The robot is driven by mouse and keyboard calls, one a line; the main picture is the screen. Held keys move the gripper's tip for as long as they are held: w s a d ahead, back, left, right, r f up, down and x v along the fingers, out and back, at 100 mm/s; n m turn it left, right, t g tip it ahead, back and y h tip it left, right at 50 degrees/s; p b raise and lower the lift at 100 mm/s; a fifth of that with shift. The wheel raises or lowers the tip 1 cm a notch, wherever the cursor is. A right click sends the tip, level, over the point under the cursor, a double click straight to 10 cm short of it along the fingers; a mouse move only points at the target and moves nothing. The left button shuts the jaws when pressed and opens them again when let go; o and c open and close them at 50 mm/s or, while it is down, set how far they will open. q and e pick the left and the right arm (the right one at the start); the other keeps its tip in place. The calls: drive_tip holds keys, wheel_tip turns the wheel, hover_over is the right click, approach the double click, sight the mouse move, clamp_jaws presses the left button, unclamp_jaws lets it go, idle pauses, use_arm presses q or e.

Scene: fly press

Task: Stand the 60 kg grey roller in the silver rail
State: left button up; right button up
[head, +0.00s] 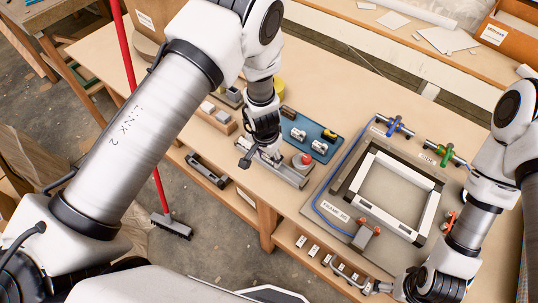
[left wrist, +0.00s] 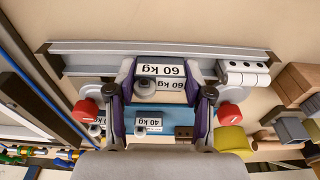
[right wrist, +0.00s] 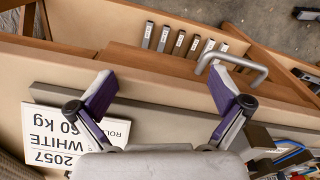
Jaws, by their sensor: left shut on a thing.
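The silver rail (head: 296,176) lies on the bench, and in the left wrist view (left wrist: 100,60) it runs across the top. My left gripper (head: 262,152) is low at the rail. In the left wrist view its fingers (left wrist: 165,88) are shut on a piece with 60 kg labels and a grey round end, the grey roller (left wrist: 145,90). Fingers hide its sides; I cannot tell whether it is seated in the rail. A pale roller (left wrist: 243,78) sits at the rail's right part. My right gripper (right wrist: 162,95) is open and empty over the bench's front edge.
A blue tray (head: 322,131) with rollers and a 40 kg label lies behind the rail. Red knobs (left wrist: 228,113) flank the left fingers.

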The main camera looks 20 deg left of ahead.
use_arm(q)
drive_tip(key=shift+s+f+b, duration=0.15)
drive_tip(key=shift+f+b, duration=0.4)
drive_tip(key=shift+b, duration=0.15)
drive_tip(key=o, duration=1.3)
drive_tip(key=shift+a, duration=0.1)
drive_tip(key=shift+w+r+p, duration=0.15)
drive_tip(key=shift+r+p, duration=0.55)
drive_tip(key=shift+r, duration=0.3)
drive_tip(key=shift+w+r+p, duration=0.1)
drive_tip(key=shift+r+p, duration=0.6)
drive_tip(key=shift+r, duration=0.3)
drive_tip(key=shift+r+p, duration=0.95)
drive_tip(key=shift+r, duration=0.7)
